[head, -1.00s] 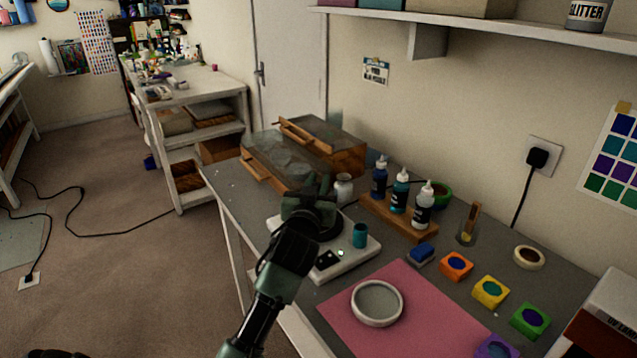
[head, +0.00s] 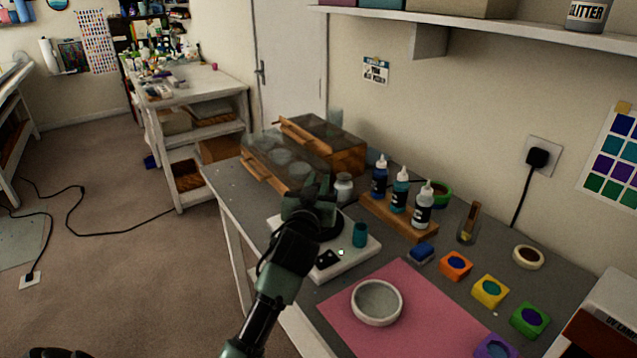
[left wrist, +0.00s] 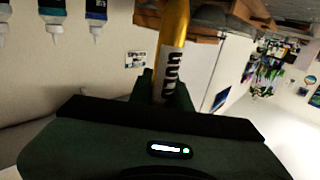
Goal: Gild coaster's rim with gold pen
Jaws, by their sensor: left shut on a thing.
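My left gripper (head: 320,188) is above the back of the white scale-like plate, in front of the wooden box. In the left wrist view it is shut on a gold pen (left wrist: 174,35) with a black-and-white label. The pen cannot be made out in the head view. A round, pale, raised-rim piece with a grey inside (head: 377,303) lies on the pink mat (head: 425,315), well apart from the gripper, towards the front right. I cannot tell whether it is the coaster or a mould. No gold shows on its rim. My right gripper is not in view.
The wooden box (head: 345,155) has clear lids, with pale round shapes inside. The white plate (head: 350,262) bears a teal cup (head: 360,235). Dropper bottles (head: 400,190) stand in a wooden rack (head: 400,217). Several coloured square pots, including an orange one (head: 456,265), line the mat's right side.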

